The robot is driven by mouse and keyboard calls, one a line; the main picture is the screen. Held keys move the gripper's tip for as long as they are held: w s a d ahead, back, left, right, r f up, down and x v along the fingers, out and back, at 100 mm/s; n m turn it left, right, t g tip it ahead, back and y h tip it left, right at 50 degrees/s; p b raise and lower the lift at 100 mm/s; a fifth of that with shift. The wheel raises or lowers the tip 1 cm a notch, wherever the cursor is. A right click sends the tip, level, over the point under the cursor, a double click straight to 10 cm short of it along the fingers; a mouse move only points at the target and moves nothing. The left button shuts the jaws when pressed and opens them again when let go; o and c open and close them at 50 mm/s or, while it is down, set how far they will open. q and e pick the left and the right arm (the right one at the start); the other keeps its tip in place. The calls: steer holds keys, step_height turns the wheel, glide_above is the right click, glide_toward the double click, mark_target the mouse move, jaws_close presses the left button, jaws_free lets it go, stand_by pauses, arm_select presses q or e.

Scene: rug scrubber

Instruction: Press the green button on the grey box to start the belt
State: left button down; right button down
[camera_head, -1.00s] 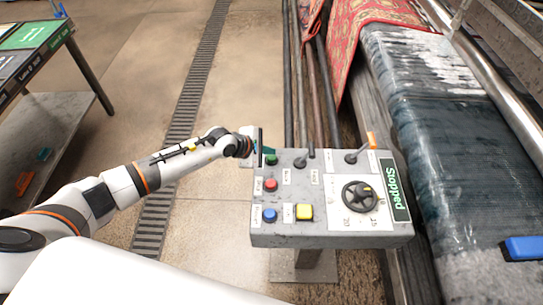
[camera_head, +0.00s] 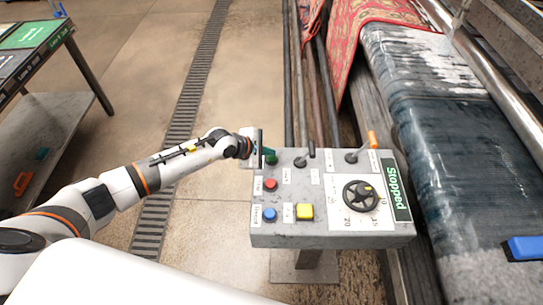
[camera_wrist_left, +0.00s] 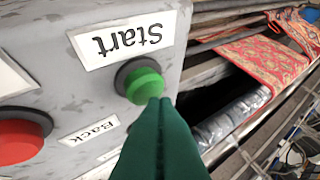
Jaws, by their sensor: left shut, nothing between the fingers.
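The grey box (camera_head: 285,235) stands on a post in front of me, its sign reading "Stopped" (camera_head: 394,190). The green button (camera_head: 271,160) is at its far left corner. In the left wrist view the green button (camera_wrist_left: 141,82) sits in a dark collar beside the "Start" label (camera_wrist_left: 122,40). My left gripper (camera_head: 266,150) is at that corner, shut and empty. Its dark green fingertips (camera_wrist_left: 158,102) overlap the near edge of the button in the left wrist view. I cannot tell whether they touch it. My right gripper is not in view.
The belt with a wet carpet (camera_head: 430,110) runs at the right. A table (camera_head: 35,45) stands at the far left.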

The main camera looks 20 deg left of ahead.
mark_target(268, 159)
arm_select(q)
steer(key=shift+f+b, duration=0.55)
stand_by(0.5)
steer(key=shift+r, duration=0.1)
steer(key=shift+r+p, duration=0.7)
steer(key=shift+r, duration=0.2)
steer(key=shift+r, duration=0.1)
step_height(268, 159, up, 5)
steer(key=p, duration=0.3)
steer(key=shift+p, duration=0.4)
stand_by(0.4)
